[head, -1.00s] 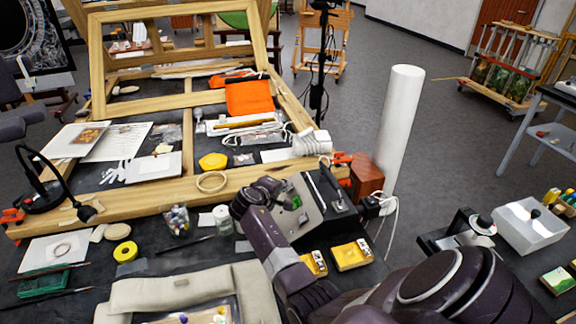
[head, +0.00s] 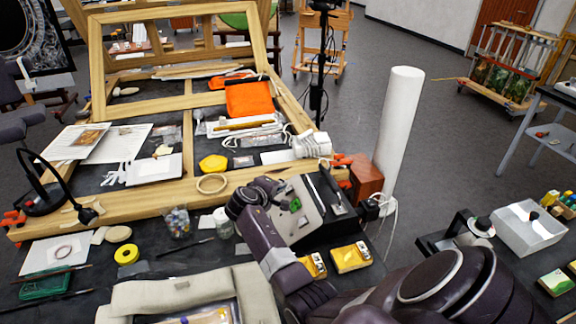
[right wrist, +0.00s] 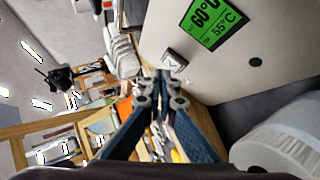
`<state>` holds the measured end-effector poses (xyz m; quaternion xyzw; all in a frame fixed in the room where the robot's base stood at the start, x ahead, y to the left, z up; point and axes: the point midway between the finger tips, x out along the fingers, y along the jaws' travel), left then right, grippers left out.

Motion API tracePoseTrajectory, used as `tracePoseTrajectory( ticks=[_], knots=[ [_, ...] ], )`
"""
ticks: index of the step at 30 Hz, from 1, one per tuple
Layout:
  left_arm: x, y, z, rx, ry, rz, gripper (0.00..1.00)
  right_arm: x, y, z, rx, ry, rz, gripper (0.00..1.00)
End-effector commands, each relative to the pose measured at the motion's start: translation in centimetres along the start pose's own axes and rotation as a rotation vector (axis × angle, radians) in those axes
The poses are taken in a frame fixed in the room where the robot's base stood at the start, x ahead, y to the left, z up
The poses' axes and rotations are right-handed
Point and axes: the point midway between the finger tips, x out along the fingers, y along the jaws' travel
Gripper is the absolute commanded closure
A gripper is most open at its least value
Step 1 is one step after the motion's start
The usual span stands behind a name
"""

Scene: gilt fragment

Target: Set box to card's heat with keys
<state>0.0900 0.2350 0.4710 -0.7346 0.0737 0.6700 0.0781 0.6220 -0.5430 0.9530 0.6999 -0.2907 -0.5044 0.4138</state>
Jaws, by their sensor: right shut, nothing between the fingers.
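The heating box (head: 305,215) is a pale, tilted panel on a dark base at the bench's right side. In the right wrist view its panel (right wrist: 250,75) has a green display (right wrist: 213,22) reading 60°C large and 55°C smaller. A small square key (right wrist: 174,60) with a down chevron sits below the display. My right gripper (right wrist: 163,88) is shut and empty, its tips close to that key; I cannot tell whether they touch it. In the head view the right gripper (head: 270,186) is just left of the display. No temperature card is readable. My left gripper is out of view.
A wooden frame (head: 150,195) lies across the bench behind. Yellow boxes (head: 350,257) stand in front of the heating box, and a white tube (head: 398,125) rises to its right. A glass jar (head: 222,222) stands left of my right arm.

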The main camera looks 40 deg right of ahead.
Motion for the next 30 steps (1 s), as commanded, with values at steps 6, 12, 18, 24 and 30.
tracePoseTrajectory(
  ticks=[6,12,18,24,30],
  knots=[
    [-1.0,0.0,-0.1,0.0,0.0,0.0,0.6,-1.1,1.0,-0.8,0.001,0.002,0.001,1.0],
    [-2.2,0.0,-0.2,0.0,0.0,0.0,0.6,-2.5,2.0,-1.8,0.001,0.001,0.001,1.0],
    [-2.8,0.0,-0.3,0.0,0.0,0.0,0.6,-3.5,2.6,-2.6,0.0,0.001,0.0,1.0],
    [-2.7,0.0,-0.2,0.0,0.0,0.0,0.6,-3.5,2.5,-2.5,0.0,0.0,0.0,1.0],
    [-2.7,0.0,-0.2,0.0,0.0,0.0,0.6,-3.5,2.5,-2.5,0.0,0.0,0.0,1.0]
  ],
)
